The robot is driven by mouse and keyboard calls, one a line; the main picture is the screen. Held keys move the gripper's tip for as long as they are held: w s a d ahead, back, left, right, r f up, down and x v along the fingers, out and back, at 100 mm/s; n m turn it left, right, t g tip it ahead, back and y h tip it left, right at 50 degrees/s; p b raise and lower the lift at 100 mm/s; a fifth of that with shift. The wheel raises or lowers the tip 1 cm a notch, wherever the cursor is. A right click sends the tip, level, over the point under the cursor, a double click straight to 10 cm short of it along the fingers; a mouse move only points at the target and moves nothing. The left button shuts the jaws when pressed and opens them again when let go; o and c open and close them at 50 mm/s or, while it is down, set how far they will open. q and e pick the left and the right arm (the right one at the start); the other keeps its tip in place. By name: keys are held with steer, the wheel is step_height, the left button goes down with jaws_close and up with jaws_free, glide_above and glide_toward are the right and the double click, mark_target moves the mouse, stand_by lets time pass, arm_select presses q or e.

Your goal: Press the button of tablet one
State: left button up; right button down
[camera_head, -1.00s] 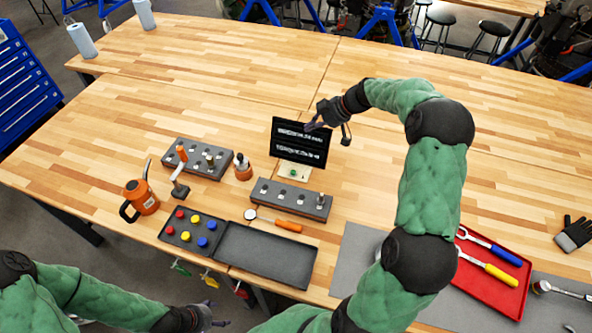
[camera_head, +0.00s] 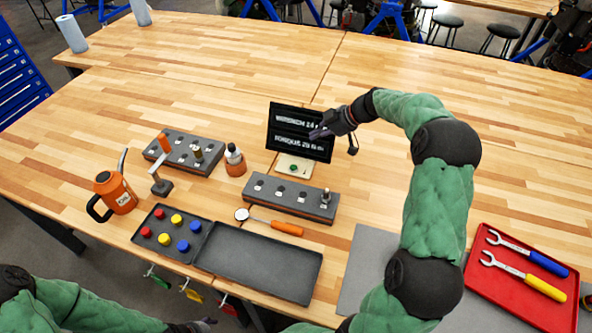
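A black tablet (camera_head: 283,128) with white text on its screen stands upright on the table. A small pale base in front of it carries a green button (camera_head: 293,168). My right gripper (camera_head: 334,142) is at the right edge of the screen, above and to the right of the button. Its two fingers are spread apart with nothing between them, and one covers part of the screen text. I cannot tell whether that finger touches the screen. My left gripper (camera_head: 196,327) is low at the bottom edge, mostly cut off. Its finger opening is unclear.
A grey socket block (camera_head: 262,202) lies in front of the tablet, another (camera_head: 205,150) to the left. An orange bottle (camera_head: 236,165) stands between. An orange can (camera_head: 117,194), black trays (camera_head: 258,268) and a red wrench tray (camera_head: 510,303) lie nearer. Table behind the tablet is clear.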

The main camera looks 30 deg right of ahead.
steer(key=f+b, duration=0.2)
steer(key=f, duration=0.1)
steer(key=f+b, duration=0.2)
steer(key=shift+w+d, duration=0.2)
steer(key=shift+w, duration=0.05)
glide_above(296, 168)
step_height(296, 168, down, 7)
steer(key=shift+f+b, duration=0.1)
steer(key=shift+b, duration=0.25)
steer(key=shift+f, duration=1.95)
steer(key=shift+b, duration=0.3)
